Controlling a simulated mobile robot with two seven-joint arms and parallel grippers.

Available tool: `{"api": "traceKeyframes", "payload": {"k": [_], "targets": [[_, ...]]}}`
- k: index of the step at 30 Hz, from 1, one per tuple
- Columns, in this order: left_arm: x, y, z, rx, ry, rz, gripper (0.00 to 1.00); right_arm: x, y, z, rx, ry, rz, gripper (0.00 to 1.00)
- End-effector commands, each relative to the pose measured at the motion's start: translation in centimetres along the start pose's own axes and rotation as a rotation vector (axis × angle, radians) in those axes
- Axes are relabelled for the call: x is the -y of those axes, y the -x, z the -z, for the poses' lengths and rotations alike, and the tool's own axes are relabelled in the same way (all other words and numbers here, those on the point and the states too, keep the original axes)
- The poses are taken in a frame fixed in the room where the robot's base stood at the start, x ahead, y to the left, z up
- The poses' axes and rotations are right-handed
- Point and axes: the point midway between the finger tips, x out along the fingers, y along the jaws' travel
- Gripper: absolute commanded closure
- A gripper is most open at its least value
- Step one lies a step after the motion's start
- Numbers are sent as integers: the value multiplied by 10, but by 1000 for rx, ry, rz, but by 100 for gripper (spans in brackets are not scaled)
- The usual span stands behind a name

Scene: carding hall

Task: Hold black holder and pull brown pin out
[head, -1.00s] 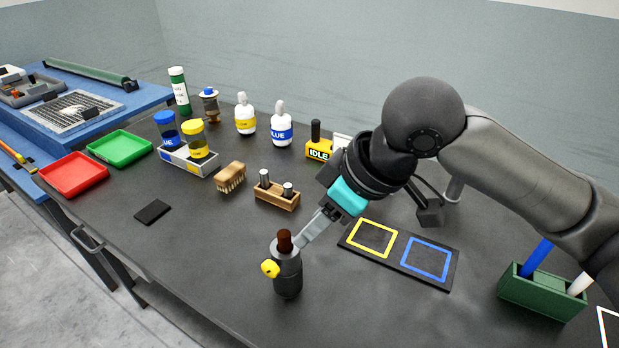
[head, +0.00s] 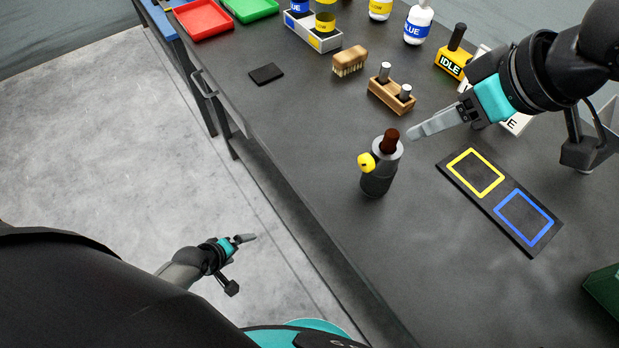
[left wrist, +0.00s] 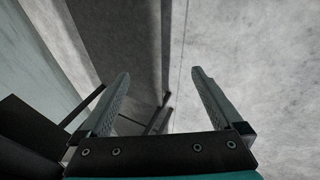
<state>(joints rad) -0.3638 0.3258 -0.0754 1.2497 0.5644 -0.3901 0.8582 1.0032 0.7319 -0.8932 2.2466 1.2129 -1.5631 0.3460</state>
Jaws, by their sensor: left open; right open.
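The black holder (head: 377,181) stands upright on the dark table, with a grey collar and a yellow knob on its left side. The brown pin (head: 390,141) sticks up from its top. My right gripper (head: 412,134) reaches in from the right, with its fingertips close beside the pin in the picture; I cannot tell if they touch. It is open and nothing shows in it. My left gripper (head: 247,238) is low over the floor, left of the table, far from the holder. In the left wrist view its two fingers (left wrist: 158,88) are apart and empty.
A wooden block with two metal pins (head: 384,96), a brush (head: 349,63) and a flat black pad (head: 266,74) lie behind the holder. A black board with yellow and blue squares (head: 494,203) lies to the right. The table's front edge is close to the holder.

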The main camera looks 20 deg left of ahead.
Motion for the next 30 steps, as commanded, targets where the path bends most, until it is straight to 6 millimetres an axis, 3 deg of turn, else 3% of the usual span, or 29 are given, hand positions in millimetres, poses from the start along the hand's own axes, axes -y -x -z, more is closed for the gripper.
{"api": "traceKeyframes", "payload": {"k": [1,6,10,14,17,21,25,30], "targets": [[-20,8,15,-5,90,-47,0,0,0,0,0,0,0,50],[-87,42,47,44,416,-199,0,0,0,0,0,0,0,50],[-140,76,62,137,638,-306,0,0,0,0,0,0,0,50],[-190,117,62,277,837,-384,0,0,0,0,0,0,0,50],[-224,149,46,423,977,-405,0,0,0,0,0,0,0,50],[-255,187,0,645,1147,-357,0,0,0,0,0,0,0,50],[-270,211,-37,793,1249,-289,0,0,0,0,0,0,0,50],[-278,227,-60,884,1309,-234,0,0,0,0,0,0,0,50]]}}
